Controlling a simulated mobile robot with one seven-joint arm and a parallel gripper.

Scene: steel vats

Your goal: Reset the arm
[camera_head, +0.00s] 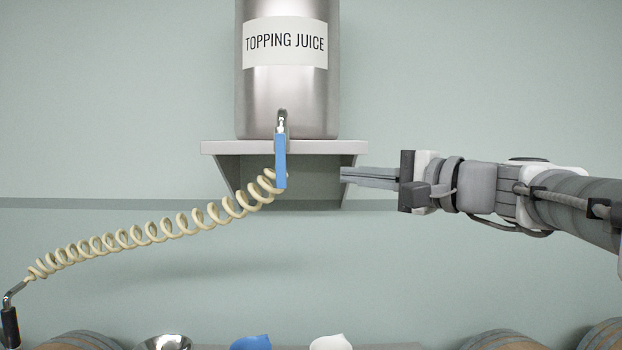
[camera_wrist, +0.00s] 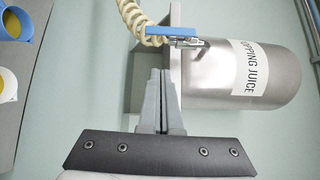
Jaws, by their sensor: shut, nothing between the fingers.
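My gripper (camera_head: 345,176) reaches in from the right in the head view, its fingers level and together with nothing held. Its fingertips are in front of the right part of the grey wall shelf (camera_head: 218,148). In the wrist view my gripper (camera_wrist: 160,76) also shows shut, pointing toward the shelf edge (camera_wrist: 175,60) below the vat. The steel vat labelled TOPPING JUICE (camera_head: 288,100) stands on the shelf. Its blue valve handle (camera_head: 281,160) hangs down, left of my fingertips and apart from them. The handle also shows in the wrist view (camera_wrist: 170,31).
A cream coiled hose (camera_head: 150,232) runs from the valve down left to a black-handled nozzle (camera_head: 10,325). Along the bottom are barrels (camera_head: 78,341), a metal bowl (camera_head: 168,342), a blue jug (camera_head: 251,342) and a white jug (camera_head: 331,342). The wall below the shelf is clear.

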